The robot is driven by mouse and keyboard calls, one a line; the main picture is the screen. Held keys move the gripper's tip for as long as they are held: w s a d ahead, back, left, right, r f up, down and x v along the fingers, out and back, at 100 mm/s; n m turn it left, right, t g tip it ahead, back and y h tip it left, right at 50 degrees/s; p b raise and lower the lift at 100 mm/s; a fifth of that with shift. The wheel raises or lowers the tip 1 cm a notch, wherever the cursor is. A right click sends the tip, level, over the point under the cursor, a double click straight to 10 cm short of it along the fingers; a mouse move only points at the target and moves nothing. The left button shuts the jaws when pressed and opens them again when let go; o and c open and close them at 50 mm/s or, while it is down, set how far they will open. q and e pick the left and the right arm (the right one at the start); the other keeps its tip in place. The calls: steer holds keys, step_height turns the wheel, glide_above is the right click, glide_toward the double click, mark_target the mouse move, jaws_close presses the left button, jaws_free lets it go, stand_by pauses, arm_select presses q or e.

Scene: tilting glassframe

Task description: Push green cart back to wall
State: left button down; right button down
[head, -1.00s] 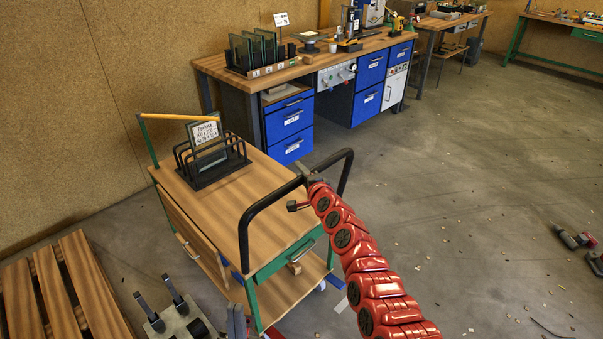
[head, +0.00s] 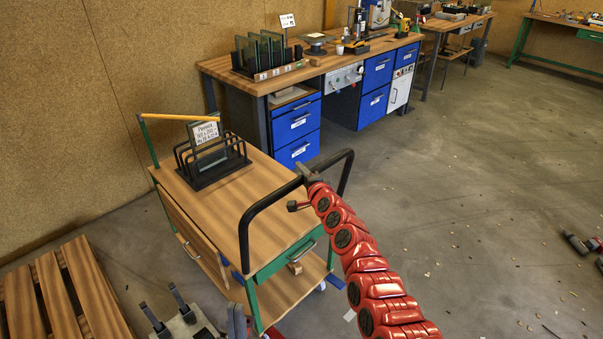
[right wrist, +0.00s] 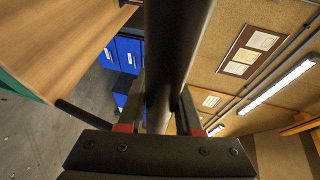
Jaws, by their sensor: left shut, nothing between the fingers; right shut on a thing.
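The green cart (head: 285,262) has wooden shelves, green posts and a black tubular handle (head: 243,232). It stands upright with its far end toward the cork-coloured wall (head: 60,120), with floor visible between them. My right gripper (head: 306,178), on the red arm, is shut on the handle's top bar. The right wrist view shows the bar (right wrist: 178,50) between its red-padded fingers. My left gripper (head: 237,318) shows only in part at the bottom edge, beside the cart's near post. It is shut and empty.
A black rack (head: 215,165) with a glass pane and label stands on the cart. A workbench (head: 300,75) with blue drawers stands beyond the cart. A wooden pallet (head: 48,290) lies at left, near a grey block with black prongs (head: 185,325). Floor at right is mostly open, with tools (head: 578,243).

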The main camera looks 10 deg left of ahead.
steer(key=c, duration=0.6)
jaws_free()
steer(key=shift+s+a, duration=0.1)
steer(key=p+v, duration=0.1)
steer(key=v, duration=1.6)
steer(key=shift+p, duration=0.4)
steer(key=shift+d+r, duration=0.1)
steer(key=shift+d, duration=0.1)
